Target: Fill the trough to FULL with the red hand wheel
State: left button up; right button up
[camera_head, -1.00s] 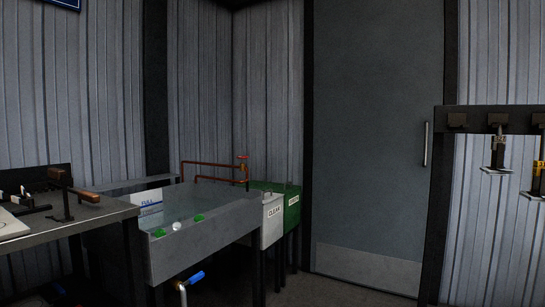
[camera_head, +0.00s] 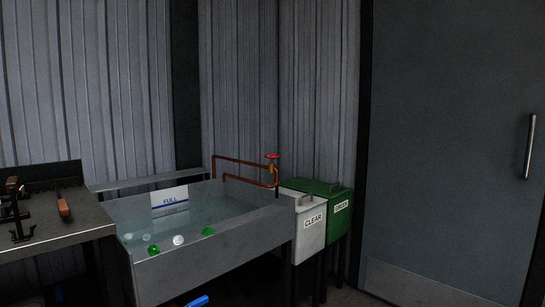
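The grey metal trough (camera_head: 215,246) stands in the corner and holds water. A white and blue plate (camera_head: 170,200) on its far inner wall reads FULL above and what looks like LOW below. The water surface is near the lower part of this plate; the exact level is hard to read. The red hand wheel (camera_head: 272,156) sits on a copper pipe (camera_head: 240,163) at the trough's back right corner. Green and clear balls lie at the trough's near left side, including a green one (camera_head: 208,231) and a pale one (camera_head: 178,240). Neither of my grippers is in view.
A white box marked CLEAR (camera_head: 312,239) and a green box marked GREEN (camera_head: 341,226) stand right of the trough. A dark workbench (camera_head: 75,225) with tools is at the left. A blue handle (camera_head: 197,301) shows below the trough. A grey door (camera_head: 450,150) is at the right.

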aim_at(267, 156)
jog(key=i+l+u, duration=0.15)
jog(key=i, duration=0.25)
jog(key=i+l+u, duration=0.15)
jog(key=i, duration=0.3)
jog(key=i+l+u, duration=0.15)
jog(key=i, duration=0.25)
